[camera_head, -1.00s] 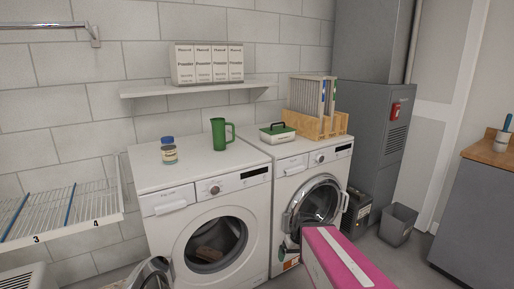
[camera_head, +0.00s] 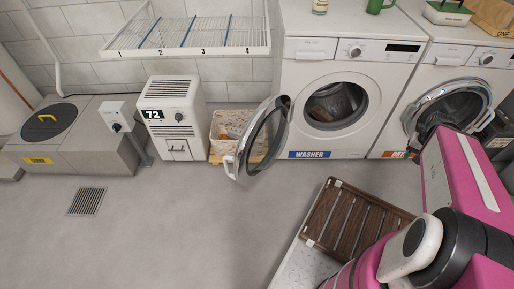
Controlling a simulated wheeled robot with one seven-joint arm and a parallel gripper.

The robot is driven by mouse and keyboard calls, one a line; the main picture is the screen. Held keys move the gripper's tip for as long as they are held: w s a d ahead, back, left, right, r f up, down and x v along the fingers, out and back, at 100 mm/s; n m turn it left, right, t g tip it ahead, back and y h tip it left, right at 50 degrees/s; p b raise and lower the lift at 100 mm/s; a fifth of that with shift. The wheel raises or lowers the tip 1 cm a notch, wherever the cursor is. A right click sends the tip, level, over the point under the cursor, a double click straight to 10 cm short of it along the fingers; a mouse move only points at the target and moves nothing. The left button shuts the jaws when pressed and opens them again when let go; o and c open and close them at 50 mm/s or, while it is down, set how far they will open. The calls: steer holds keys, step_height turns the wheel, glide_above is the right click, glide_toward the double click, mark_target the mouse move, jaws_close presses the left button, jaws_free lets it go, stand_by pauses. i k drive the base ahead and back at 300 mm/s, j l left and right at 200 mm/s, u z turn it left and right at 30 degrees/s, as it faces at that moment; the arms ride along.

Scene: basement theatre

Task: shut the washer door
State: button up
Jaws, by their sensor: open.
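The washer (camera_head: 345,50) is a white front loader with a blue WASHER label at its base. Its round glass door (camera_head: 262,140) stands wide open, swung out to the left of the dark drum opening (camera_head: 335,105), with a white handle on its outer edge. Something brownish lies in the drum. My gripper (camera_head: 418,140) is a dark shape at the end of my pink arm, in front of the second machine at the right, apart from the washer door. It is open; its fingers are small and partly hidden by the arm.
The second white machine (camera_head: 448,68) at the right has a round chrome door (camera_head: 447,105) that looks ajar. A brown slatted rack (camera_head: 350,222) is in the foreground. A basket (camera_head: 232,132), dehumidifier (camera_head: 176,115) and grey sump box (camera_head: 75,130) stand left. The floor (camera_head: 190,230) ahead-left is clear.

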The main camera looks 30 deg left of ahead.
mark_target(281, 101)
steer(key=k+j+z, duration=0.1)
steer(key=k+j, duration=0.7)
steer(key=k, duration=0.25)
steer(key=k+j+z, duration=0.15)
steer(key=k+j, duration=0.35)
steer(key=j, duration=0.4)
steer(key=k+j+z, duration=0.1)
steer(key=j, duration=0.4)
steer(key=k+j, duration=0.1)
steer(key=j, duration=0.35)
steer(key=k+j, duration=0.1)
steer(key=j, duration=0.4)
steer(key=i+j+z, duration=0.1)
steer(key=j, duration=0.4)
